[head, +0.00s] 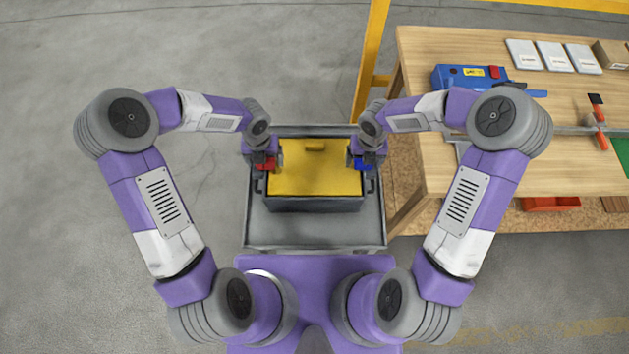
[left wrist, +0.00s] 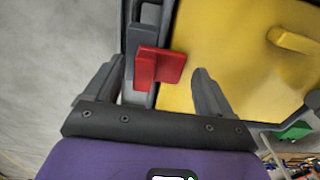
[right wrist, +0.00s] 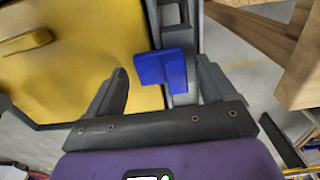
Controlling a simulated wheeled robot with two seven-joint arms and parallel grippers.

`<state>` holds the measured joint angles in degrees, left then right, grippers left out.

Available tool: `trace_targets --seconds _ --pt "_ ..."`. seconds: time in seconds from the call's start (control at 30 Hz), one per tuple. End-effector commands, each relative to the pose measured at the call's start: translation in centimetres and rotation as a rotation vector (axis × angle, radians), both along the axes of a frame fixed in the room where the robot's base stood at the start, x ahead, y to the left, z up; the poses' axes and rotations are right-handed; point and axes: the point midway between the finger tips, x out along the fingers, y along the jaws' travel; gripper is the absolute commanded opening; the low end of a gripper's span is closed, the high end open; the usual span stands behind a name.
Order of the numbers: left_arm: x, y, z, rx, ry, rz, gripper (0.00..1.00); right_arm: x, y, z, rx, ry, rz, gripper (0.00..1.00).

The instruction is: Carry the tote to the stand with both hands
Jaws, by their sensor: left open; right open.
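The tote (head: 314,203) is a dark grey box with a yellow top (head: 312,181). It sits on a grey tray-like stand or cart top (head: 290,237) right in front of my body. A red handle (left wrist: 158,67) is on its left side and a blue handle (right wrist: 162,69) on its right side. My left gripper (left wrist: 158,85) is open, with its fingers on either side of the red handle and a gap to each. My right gripper (right wrist: 162,85) is open, with its fingers on either side of the blue handle, also apart from it.
The floor at the left is clear.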

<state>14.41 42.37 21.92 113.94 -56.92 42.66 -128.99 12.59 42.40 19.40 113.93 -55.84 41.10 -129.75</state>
Motion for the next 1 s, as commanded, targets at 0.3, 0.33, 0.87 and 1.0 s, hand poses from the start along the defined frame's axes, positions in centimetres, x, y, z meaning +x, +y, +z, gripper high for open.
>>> trace_targets --seconds 0.3,0.33,0.87,1.0 --pt "0.1 0.0 5.9 0.000 -0.006 0.002 0.84 0.0 0.0 0.0 -0.001 0.000 -0.001 0.84" --pt "0.1 0.0 6.6 0.000 -0.006 0.001 0.84 0.0 0.0 0.0 -0.001 0.000 -0.001 0.84" --pt "0.0 -0.1 11.7 -0.001 0.001 -0.002 0.84 0.1 -0.1 1.5 -0.001 -0.003 -0.003 0.84" --pt "0.0 -0.1 11.7 -0.001 0.001 -0.002 0.84 0.1 -0.1 4.3 -0.001 -0.005 -0.004 0.84"
